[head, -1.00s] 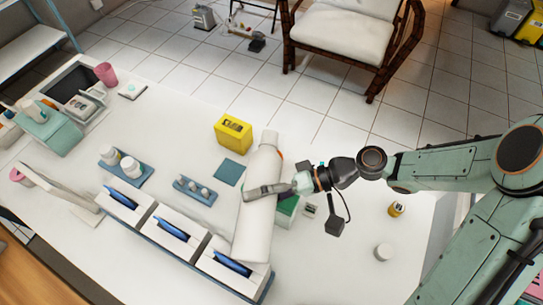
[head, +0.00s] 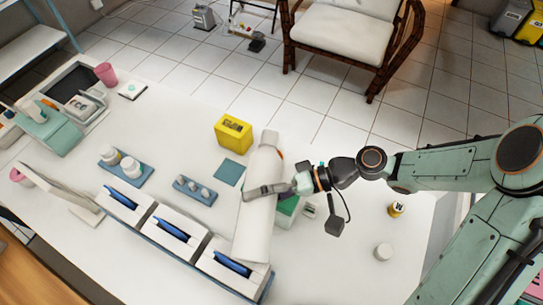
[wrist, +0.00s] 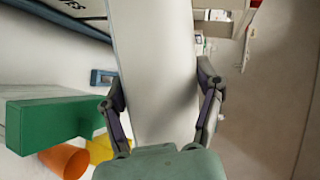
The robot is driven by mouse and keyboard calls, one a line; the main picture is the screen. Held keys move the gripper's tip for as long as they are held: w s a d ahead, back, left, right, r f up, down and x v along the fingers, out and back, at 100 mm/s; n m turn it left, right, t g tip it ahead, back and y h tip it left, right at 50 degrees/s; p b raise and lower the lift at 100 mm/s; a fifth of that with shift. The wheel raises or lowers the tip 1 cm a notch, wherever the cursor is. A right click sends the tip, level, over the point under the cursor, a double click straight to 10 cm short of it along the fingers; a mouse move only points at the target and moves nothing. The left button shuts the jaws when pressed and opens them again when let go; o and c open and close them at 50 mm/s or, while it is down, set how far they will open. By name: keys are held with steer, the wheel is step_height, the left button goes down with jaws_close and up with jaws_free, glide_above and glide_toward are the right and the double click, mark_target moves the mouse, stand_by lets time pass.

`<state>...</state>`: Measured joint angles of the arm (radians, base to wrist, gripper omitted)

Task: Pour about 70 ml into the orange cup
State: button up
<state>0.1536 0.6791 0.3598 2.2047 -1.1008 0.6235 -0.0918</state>
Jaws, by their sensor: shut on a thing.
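My gripper (head: 262,191) is shut on a large white bottle (head: 257,220), with a finger on each side of its body in the wrist view (wrist: 160,100). In the head view the bottle's narrower end is at the top of the picture and its wide body reaches down over the white boxes. I cannot tell its exact tilt. The orange cup (wrist: 65,160) shows partly at the lower left of the wrist view, behind a green box (wrist: 50,120). In the head view only a sliver of orange shows beside the bottle. No liquid is visible, and the cup's inside is hidden.
A yellow box (head: 233,134) and a blue-grey mat (head: 229,172) lie left of the bottle. White boxes with blue contents (head: 178,236) line the near edge. A blue rack (head: 196,190) holds small pieces.

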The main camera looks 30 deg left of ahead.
mark_target(264, 152)
steer(key=shift+r, duration=0.15)
stand_by(0.5)
